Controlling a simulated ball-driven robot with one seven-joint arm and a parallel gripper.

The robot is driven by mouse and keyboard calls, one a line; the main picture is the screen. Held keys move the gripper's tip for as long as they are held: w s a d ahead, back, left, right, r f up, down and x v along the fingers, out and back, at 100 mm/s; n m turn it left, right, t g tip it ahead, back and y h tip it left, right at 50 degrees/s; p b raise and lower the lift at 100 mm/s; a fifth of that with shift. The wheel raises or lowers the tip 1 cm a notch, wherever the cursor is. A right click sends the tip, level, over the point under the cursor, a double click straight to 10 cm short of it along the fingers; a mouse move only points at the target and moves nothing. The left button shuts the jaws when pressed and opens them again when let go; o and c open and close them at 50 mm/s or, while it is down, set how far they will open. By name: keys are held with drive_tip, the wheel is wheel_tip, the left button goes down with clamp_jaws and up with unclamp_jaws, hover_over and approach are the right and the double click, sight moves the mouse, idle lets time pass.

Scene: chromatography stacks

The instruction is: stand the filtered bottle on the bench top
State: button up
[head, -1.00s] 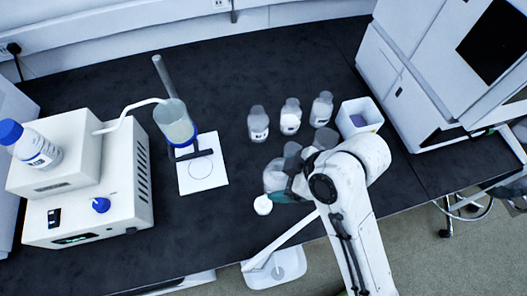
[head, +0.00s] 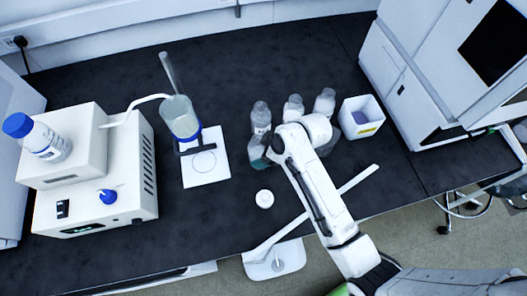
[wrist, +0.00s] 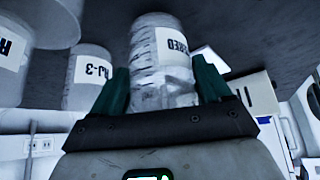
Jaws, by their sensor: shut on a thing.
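The filtered bottle (wrist: 160,60) is clear, with a white label ending in "ERED". In the wrist view it sits between the two green fingers of my gripper (wrist: 163,85), which is shut on it. In the head view my gripper (head: 270,152) is just in front of the left bottle of the back row, and my arm hides much of it. A clear part of the held bottle (head: 257,146) shows at its left. The dark bench top (head: 110,75) lies beneath. I cannot tell whether the bottle's base touches it.
Several clear bottles stand close by, including the left back one (head: 260,115) and one marked "J-3" (wrist: 88,75). A white bin (head: 361,118) is at right. A white cap (head: 264,199) lies in front. A filter funnel (head: 180,115) and pump (head: 88,170) are at left.

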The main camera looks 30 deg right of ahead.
drive_tip(key=shift+f, duration=0.7)
drive_tip(key=shift+f, duration=0.15)
drive_tip(key=o, duration=1.2)
drive_tip(key=shift+o, duration=0.2)
drive_tip(key=v, duration=1.2)
drive_tip(key=s+d+f+m+g+h, duration=0.1)
drive_tip(key=s+m, duration=0.3)
drive_tip(key=s, duration=0.5)
drive_tip(key=s+d+f+m+g+h, duration=0.2)
drive_tip(key=s+f+m+g+h, duration=0.1)
drive_tip(key=s, duration=0.5)
drive_tip(key=shift+s+d+f+m, duration=0.2)
drive_tip(key=shift+s+m, duration=0.2)
drive_tip(key=shift+m, duration=0.3)
